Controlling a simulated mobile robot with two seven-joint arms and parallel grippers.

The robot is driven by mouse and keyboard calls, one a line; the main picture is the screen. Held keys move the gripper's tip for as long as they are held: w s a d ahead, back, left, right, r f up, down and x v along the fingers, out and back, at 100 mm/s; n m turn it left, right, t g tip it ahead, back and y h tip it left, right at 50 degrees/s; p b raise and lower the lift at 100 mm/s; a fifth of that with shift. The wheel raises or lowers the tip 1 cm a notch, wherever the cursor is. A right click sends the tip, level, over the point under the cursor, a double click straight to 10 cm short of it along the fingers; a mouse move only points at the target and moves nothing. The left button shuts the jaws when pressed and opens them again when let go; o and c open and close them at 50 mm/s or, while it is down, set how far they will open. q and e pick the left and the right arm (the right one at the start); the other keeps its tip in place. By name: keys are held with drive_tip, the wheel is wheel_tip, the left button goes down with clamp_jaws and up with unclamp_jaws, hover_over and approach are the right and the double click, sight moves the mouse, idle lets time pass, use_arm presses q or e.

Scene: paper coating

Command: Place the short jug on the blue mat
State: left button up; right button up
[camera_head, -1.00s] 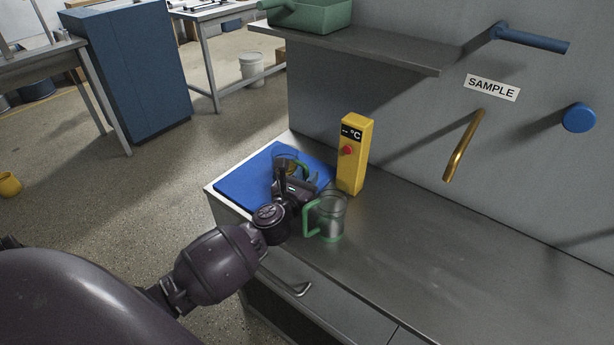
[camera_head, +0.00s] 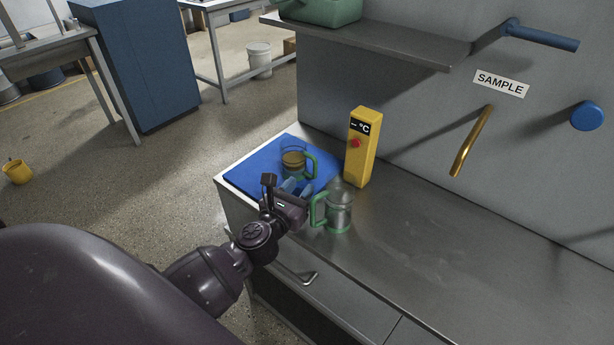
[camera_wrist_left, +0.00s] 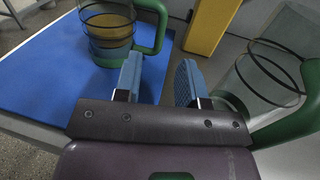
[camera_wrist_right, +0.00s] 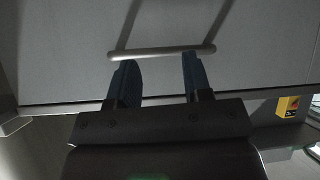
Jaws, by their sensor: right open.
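A clear jug with a green handle and amber contents (camera_head: 293,163) stands upright on the blue mat (camera_head: 252,176). It also shows in the left wrist view (camera_wrist_left: 108,28). A second clear jug with a green handle (camera_head: 339,208) stands on the bare counter to the right of the mat, and looks taller. My left gripper (camera_head: 287,186) is open and empty, just in front of the jug on the mat. In the left wrist view its fingers (camera_wrist_left: 160,82) are apart with nothing between them. My right gripper (camera_wrist_right: 158,82) is open and empty, facing a drawer front with a bar handle (camera_wrist_right: 162,53).
A yellow temperature box (camera_head: 361,147) stands behind the jugs, near the wall. A shelf (camera_head: 380,44) with a green container (camera_head: 322,10) is above. The counter (camera_head: 450,255) is clear to the right.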

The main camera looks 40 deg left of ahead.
use_arm(q)
drive_tip(key=shift+s+d, duration=0.2)
drive_tip(key=shift+s, duration=1.6)
drive_tip(key=shift+s, duration=0.1)
